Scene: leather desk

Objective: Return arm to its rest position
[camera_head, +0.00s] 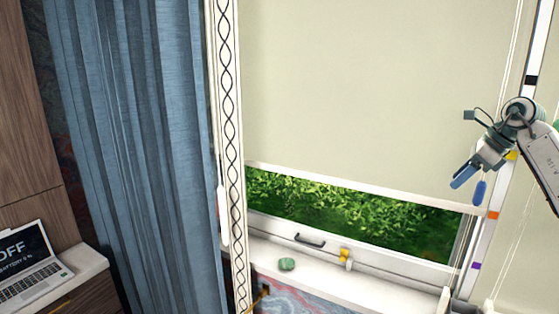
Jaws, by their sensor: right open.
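My right gripper (470,183) hangs in the air at the right side of the view, in front of the window blind and its frame. Its two blue fingers are apart and nothing shows between them. My right arm comes in from the right edge. My left gripper and left arm are out of view.
A pale roller blind (370,90) covers most of the window, with green leaves below it. A green object (286,264) lies on the sill (330,280). A blue curtain (140,130) hangs at left. A laptop (30,265) stands on a desk at lower left.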

